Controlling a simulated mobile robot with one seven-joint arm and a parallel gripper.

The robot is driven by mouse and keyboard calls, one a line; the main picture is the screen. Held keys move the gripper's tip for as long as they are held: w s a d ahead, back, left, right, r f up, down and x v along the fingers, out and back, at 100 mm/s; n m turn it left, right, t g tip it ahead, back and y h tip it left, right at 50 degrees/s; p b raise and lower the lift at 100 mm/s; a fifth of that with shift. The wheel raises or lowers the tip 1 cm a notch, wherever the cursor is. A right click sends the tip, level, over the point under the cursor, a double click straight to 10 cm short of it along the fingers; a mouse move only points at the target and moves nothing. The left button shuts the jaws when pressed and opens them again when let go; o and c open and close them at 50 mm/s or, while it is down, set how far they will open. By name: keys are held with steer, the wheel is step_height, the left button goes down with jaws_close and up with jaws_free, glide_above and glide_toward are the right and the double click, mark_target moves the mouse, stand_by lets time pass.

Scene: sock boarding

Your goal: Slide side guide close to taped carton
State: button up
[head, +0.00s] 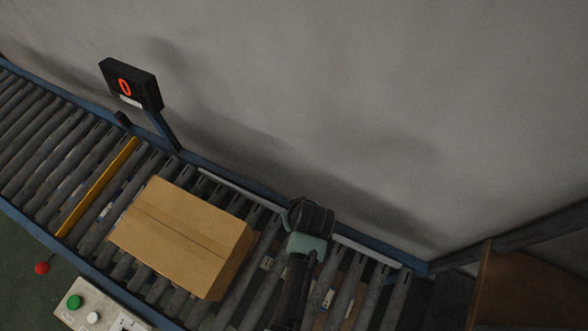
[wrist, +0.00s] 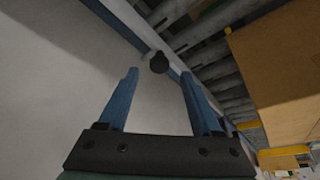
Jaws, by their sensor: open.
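The taped carton (head: 182,235) is a closed brown box on the rollers, its tape seam along the top. It also shows at the right of the wrist view (wrist: 280,65). The side guide (head: 240,189) is a pale rail along the wall side of the conveyor, with a gap to the carton; my arm covers its middle. In the wrist view, a dark round knob (wrist: 158,62) on the guide appears between the blue fingertips of my gripper (wrist: 158,75). My gripper is open, and I cannot tell whether it touches the knob. Its fingers are hidden in the head view.
A yellow bar (head: 97,187) crosses the rollers left of the carton. A control box with a green button (head: 75,302) is at the lower left. The grey wall (head: 380,100) runs close behind the conveyor.

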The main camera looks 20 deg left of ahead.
steer(key=shift+x, duration=1.7)
steer(key=shift+w+r, duration=0.1)
jaws_close()
